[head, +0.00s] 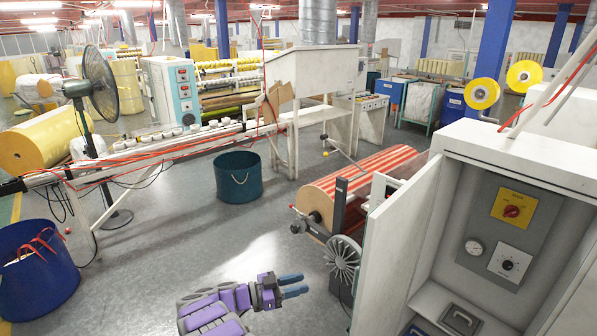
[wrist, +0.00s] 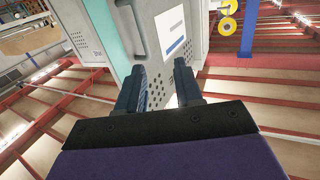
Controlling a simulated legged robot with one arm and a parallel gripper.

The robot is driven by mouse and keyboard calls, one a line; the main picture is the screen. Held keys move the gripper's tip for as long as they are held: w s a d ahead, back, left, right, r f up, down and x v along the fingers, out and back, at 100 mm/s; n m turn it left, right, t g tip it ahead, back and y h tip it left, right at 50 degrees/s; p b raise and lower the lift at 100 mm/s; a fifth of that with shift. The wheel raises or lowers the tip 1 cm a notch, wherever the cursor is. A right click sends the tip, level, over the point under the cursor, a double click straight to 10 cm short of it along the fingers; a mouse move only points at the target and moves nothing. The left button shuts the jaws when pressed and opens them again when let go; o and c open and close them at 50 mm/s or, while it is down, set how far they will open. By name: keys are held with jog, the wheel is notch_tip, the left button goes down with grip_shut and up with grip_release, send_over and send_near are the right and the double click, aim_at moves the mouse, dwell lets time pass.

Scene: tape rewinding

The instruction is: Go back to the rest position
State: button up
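My gripper (head: 293,286) shows at the bottom middle of the head view, at the end of my purple and dark arm. Its two blue-grey fingers are apart with nothing between them. In the wrist view my gripper (wrist: 160,88) also shows its two fingers spread, with a gap between them. The arm is held over the grey floor, left of the open cabinet. No rest mark or stand is visible.
An open white cabinet (head: 404,235) with a red switch (head: 512,211) and dials stands at right. A red-striped roll (head: 365,180) lies behind my gripper. A blue bin (head: 38,270) stands at left and a dark green bin (head: 238,177) at centre. Floor left of my gripper is clear.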

jog(key=w+a+r+n+t+y+b, duration=0.25)
jog(key=w+r+n+t+y, duration=0.25)
jog(key=w+r+t+y, duration=0.65)
jog(key=a+r+n+g+y, duration=0.2)
jog(key=a+r+n+y, duration=0.3)
jog(key=r, duration=0.5)
jog(key=s+d+f+n+g+y+b, duration=0.1)
jog(key=s+d+f+n+g+y, duration=0.2)
jog(key=s, duration=0.7)
jog(key=s+d+n+g+y+b, duration=0.15)
jog(key=s+g, duration=0.25)
jog(key=s, duration=0.6)
jog(key=s+d+f+g+h, duration=0.1)
jog(key=s+d+f+g, duration=0.2)
jog(key=s, duration=0.9)
jog(key=s+d+f+g+h, duration=0.1)
jog(key=s+d+f+g, duration=0.2)
jog(key=s+d, duration=0.6)
jog(key=s+d+f+g+h, duration=0.2)
jog(key=s+d+f+g, duration=0.2)
jog(key=s, duration=1.3)
jog(key=shift+s+d+b, duration=0.2)
jog(key=shift+d+b, duration=0.2)
jog(key=shift+d, duration=0.6)
